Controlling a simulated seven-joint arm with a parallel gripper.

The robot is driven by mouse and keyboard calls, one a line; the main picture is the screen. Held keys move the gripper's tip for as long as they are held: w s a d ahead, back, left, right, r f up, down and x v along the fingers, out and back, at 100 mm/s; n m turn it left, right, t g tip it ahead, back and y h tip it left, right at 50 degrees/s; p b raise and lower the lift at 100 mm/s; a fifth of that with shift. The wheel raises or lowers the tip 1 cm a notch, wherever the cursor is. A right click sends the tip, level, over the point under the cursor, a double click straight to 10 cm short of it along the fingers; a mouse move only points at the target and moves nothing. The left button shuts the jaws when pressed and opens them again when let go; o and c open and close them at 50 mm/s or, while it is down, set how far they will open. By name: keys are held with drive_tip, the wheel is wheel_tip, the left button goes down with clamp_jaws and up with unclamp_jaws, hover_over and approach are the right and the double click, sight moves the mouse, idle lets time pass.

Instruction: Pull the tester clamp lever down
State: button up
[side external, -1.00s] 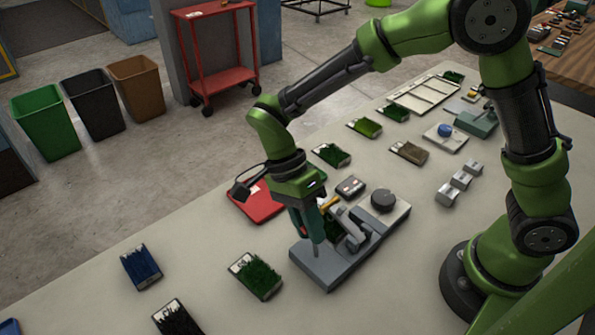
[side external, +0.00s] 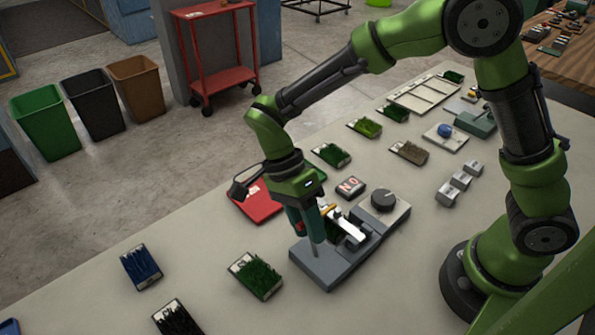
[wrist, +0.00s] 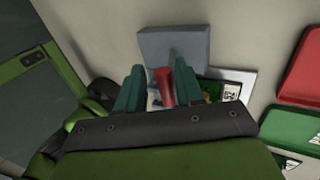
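The tester is a grey base (side external: 320,272) with a light clamp bar (side external: 347,228) lying low over a green turf sample (side external: 333,232). Its red lever handle (wrist: 164,88) stands between my gripper's two teal fingers in the wrist view. My gripper (side external: 312,238) is down at the front of the tester. The fingers (wrist: 160,88) are apart, with a gap seen on the handle's left side; whether the right finger touches it I cannot tell. A small display (side external: 350,187) behind the tester shows red letters that look like "NO". A dark round knob (side external: 384,200) sits at the tester's far end.
A red tray (side external: 258,207) lies left of the tester. Turf samples lie around it, including a green one (side external: 258,277) in front and a blue one (side external: 141,267). Grey blocks (side external: 459,183) stand to the right. The table between the front samples and the tester is clear.

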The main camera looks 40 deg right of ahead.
drive_tip(key=shift+w, duration=0.1)
drive_tip(key=v, duration=1.7)
drive_tip(key=shift+f, duration=0.1)
drive_tip(key=s+d+r+n+t+y, duration=0.1)
drive_tip(key=s+d+n+t+y, duration=0.1)
drive_tip(key=s+d+n+t, duration=1)
drive_tip(key=s+d+n, duration=0.1)
drive_tip(key=d+n, duration=0.1)
drive_tip(key=d, duration=0.2)
drive_tip(key=shift+d+r+t, duration=0.2)
drive_tip(key=shift+r+t, duration=0.2)
